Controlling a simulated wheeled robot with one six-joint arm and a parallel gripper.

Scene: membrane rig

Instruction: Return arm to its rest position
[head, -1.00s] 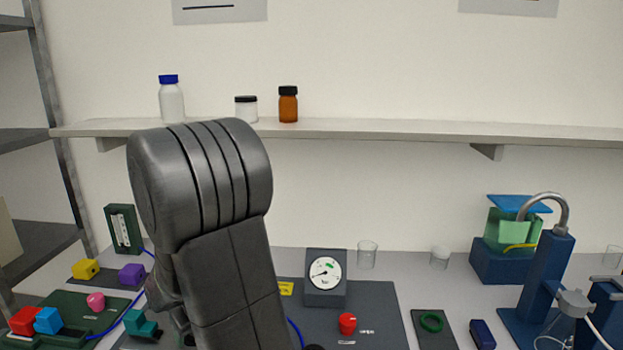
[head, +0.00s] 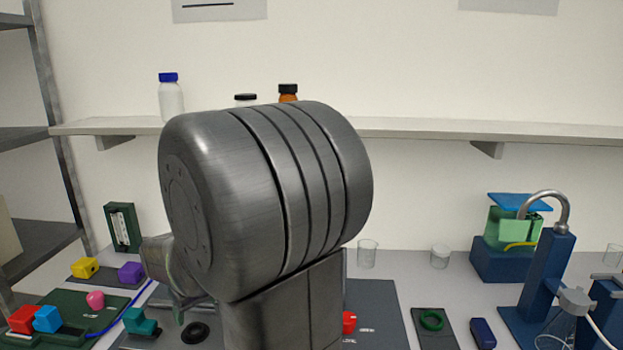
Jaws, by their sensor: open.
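My arm's large dark grey joint and link fill the middle of the head view. The arm stands in front of the bench, hiding most of the gauge and part of the dark panel (head: 376,312).
Left on the bench are yellow (head: 85,267), purple (head: 131,272), red (head: 25,319) and blue (head: 47,319) blocks. A red knob (head: 349,322) shows beside my arm. At right stands a blue rig (head: 546,275). A shelf (head: 450,130) with bottles runs behind.

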